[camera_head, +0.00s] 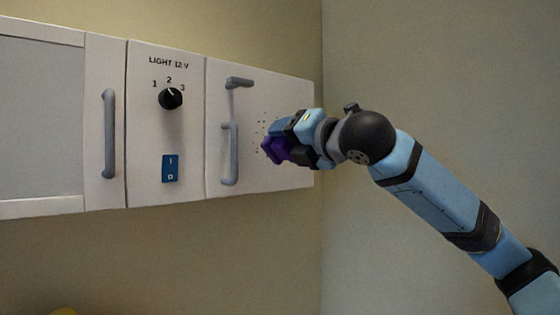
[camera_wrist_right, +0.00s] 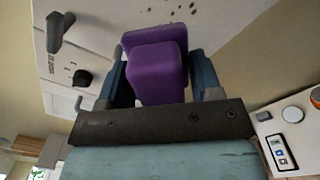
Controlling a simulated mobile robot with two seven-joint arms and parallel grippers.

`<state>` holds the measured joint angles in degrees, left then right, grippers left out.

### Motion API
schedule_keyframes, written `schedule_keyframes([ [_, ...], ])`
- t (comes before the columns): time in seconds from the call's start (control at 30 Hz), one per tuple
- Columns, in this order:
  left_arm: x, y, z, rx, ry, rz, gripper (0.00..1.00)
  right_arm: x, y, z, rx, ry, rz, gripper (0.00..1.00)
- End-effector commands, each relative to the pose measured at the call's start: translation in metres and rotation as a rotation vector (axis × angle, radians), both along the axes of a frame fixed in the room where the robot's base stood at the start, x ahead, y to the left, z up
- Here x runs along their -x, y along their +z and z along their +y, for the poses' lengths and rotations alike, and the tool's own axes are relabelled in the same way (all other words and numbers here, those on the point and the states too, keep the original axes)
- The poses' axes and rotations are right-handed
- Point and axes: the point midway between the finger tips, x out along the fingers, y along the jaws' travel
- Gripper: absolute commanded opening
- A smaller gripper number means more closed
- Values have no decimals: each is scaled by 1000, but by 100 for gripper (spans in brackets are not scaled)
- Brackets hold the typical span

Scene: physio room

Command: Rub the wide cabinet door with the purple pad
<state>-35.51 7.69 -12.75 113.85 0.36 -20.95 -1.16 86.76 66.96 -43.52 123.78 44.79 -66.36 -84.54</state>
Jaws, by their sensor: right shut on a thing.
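The purple pad (camera_head: 275,150) is held in my right gripper (camera_head: 290,147), in front of the right-hand cabinet door. In the right wrist view the pad (camera_wrist_right: 158,72) sits between the two fingers (camera_wrist_right: 160,85), which are shut on it. The right-hand door (camera_head: 262,100) is white, with a short grey handle near its top and a long upright grey handle. Dark specks (camera_head: 266,117) show on it around and above the pad; part of the door is hidden behind my gripper. I cannot tell whether the pad touches the door. My left gripper is not in view.
Left of that door is a panel with a black knob (camera_head: 171,98) and a blue switch (camera_head: 169,168). Further left is a framed door with a grey handle (camera_head: 108,134). A wall (camera_head: 420,70) stands close on the right. The wrist view shows a white surface with small items at lower right.

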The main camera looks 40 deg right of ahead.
Motion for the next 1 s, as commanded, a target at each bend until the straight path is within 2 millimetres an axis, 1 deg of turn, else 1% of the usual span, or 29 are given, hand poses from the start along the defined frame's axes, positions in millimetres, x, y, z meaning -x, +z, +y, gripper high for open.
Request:
schedule_keyframes([
  [0.5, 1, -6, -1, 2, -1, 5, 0, -48, -1, 4, -3, 1, 2, 40],
  [0.7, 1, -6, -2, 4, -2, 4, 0, -56, 0, 4, -1, -1, 1, 40],
  [1.0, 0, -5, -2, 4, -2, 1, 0, -58, 0, 5, -1, -1, 1, 40],
])
